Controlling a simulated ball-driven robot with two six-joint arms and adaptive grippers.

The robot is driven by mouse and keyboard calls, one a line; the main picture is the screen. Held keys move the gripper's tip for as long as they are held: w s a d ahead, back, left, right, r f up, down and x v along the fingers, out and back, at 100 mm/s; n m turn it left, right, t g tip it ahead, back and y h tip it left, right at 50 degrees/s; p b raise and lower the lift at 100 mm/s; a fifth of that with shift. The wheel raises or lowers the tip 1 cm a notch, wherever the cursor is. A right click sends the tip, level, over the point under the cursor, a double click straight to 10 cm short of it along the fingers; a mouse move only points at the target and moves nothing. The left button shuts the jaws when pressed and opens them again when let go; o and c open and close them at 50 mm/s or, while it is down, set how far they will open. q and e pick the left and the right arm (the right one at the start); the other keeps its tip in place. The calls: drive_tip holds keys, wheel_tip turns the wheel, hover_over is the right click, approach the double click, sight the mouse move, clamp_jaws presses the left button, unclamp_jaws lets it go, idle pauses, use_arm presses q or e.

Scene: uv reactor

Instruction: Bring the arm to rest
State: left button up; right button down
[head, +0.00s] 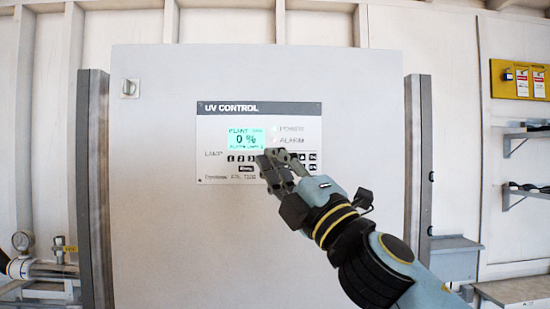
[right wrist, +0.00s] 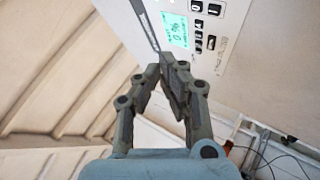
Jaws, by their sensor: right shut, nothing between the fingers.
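My right gripper (head: 272,160) is shut and empty in front of the UV control panel (head: 212,125). It covers part of the panel's lower middle and some of its keys. In the right wrist view the fingers of the right gripper (right wrist: 160,70) meet at their tips close to the panel; I cannot tell whether they touch it. The panel's lit screen (head: 246,138) reads 0 %. The screen also shows in the right wrist view (right wrist: 175,30). My left gripper is not in view.
The panel is on a large grey cabinet (head: 150,220) between two dark posts. Pipes with a gauge (head: 23,241) stand at the lower left. A yellow lockout board (head: 520,80) and shelves (head: 527,134) are on the right wall. The space before the cabinet's left half is clear.

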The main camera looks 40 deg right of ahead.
idle(0.4)
